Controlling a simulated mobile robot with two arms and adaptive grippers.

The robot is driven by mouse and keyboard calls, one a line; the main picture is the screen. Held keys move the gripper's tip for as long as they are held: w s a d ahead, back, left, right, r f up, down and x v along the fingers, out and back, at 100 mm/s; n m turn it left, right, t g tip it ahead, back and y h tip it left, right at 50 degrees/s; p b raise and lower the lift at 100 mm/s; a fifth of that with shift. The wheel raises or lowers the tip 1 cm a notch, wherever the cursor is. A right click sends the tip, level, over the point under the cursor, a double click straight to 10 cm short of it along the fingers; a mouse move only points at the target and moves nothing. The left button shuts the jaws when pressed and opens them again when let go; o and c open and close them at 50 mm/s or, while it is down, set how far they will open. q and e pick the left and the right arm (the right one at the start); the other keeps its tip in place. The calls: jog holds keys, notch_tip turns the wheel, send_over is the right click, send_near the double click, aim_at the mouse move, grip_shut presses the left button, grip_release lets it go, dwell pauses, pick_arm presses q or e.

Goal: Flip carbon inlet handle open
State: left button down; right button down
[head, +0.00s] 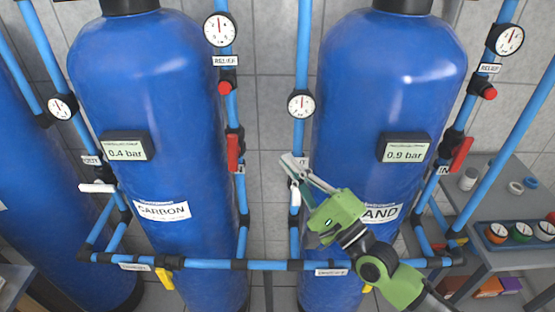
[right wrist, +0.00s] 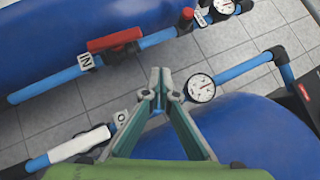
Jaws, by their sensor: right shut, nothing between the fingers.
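The carbon inlet handle (head: 234,152) is red and sits on the blue pipe at the right side of the carbon tank (head: 150,90), above an IN label (head: 239,168). It lies roughly along its pipe. In the right wrist view the red handle (right wrist: 114,40) is at the upper left, beside its IN label. My right gripper (head: 292,160) is shut and empty, in front of the sand tank's left pipe and to the right of the red handle, apart from it. Its fingertips (right wrist: 160,82) meet in the middle of the right wrist view. My left gripper is out of view.
A white handle (head: 295,193) is on the sand tank's left pipe, close to my right gripper. Gauges (head: 300,104) and a red relief knob (head: 225,88) stick out nearby. The blue sand tank (head: 390,75) stands to the right. Tiled wall shows between the two pipes.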

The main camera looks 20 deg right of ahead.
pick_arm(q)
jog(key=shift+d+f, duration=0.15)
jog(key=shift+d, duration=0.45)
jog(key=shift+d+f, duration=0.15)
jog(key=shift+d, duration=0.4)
pick_arm(e)
jog(key=shift+s+d, duration=0.45)
jog(key=shift+s, duration=0.35)
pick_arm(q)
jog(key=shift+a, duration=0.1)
